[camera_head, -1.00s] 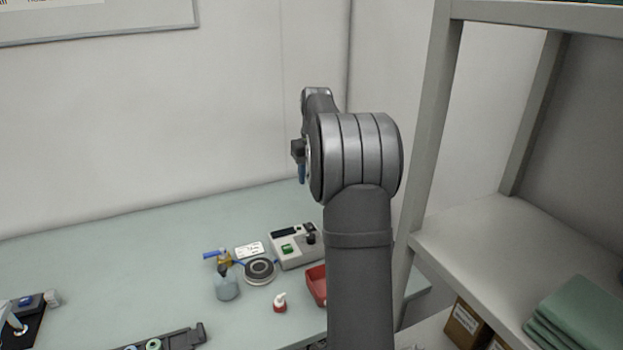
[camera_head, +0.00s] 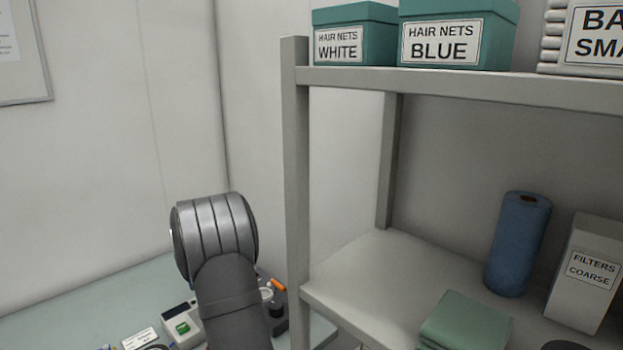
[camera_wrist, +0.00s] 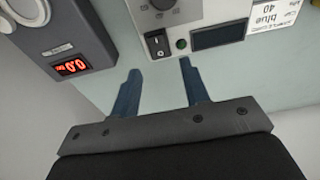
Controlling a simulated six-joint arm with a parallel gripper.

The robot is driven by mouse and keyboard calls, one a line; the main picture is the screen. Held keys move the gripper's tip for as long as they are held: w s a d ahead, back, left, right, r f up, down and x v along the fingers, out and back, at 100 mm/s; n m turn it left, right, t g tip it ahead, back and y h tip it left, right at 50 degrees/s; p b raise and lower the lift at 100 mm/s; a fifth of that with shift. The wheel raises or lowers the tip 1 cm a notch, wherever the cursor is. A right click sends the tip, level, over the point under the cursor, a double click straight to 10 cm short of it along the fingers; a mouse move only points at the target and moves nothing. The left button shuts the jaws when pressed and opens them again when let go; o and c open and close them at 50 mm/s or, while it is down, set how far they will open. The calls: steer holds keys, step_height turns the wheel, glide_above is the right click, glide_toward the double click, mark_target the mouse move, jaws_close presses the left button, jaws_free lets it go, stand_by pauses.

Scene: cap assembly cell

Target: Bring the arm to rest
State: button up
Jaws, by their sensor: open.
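My gripper (camera_wrist: 157,93) shows in the wrist view with its two blue fingers apart and nothing between them. It hangs over the pale table (camera_wrist: 215,78), clear of the devices beyond it. In the head view my arm rises at the lower left, and the gripper itself is hidden behind the arm's big joint.
The wrist view shows a grey device with a red display (camera_wrist: 72,67) at left and a white device with a black switch (camera_wrist: 158,45) at top. In the head view a grey shelf (camera_head: 345,272) holding a blue roll (camera_head: 518,245) and boxes stands right of my arm.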

steer(key=f, duration=0.4)
steer(key=shift+w+a+f, duration=0.2)
steer(key=shift+f, duration=0.15)
steer(key=shift+r, duration=0.15)
step_height(320, 180, up, 16)
steer(key=s+d+r, duration=0.1)
steer(key=s+d, duration=0.1)
steer(key=f, duration=0.5)
steer(key=w+a+f, duration=0.1)
steer(key=f, duration=0.5)
steer(key=w+a+f, duration=0.1)
steer(key=f, duration=0.5)
steer(key=shift+f, duration=0.25)
steer(key=shift+s+d+r+t+y, duration=0.1)
steer(key=shift+s+d+t+y, duration=0.1)
steer(key=shift+t+y, duration=0.3)
steer(key=shift+s+d+r+t+y, duration=0.1)
steer(key=shift+d+t+y, duration=0.05)
steer(key=shift+t+y, duration=0.35)
steer(key=v, duration=1.7)
steer(key=shift+w+a+f, duration=0.65)
steer(key=shift+a+f, duration=0.1)
steer(key=shift+f, duration=0.2)
steer(key=shift+w+a+f, duration=0.65)
steer(key=shift+a+f, duration=0.1)
steer(key=shift+f, duration=0.25)
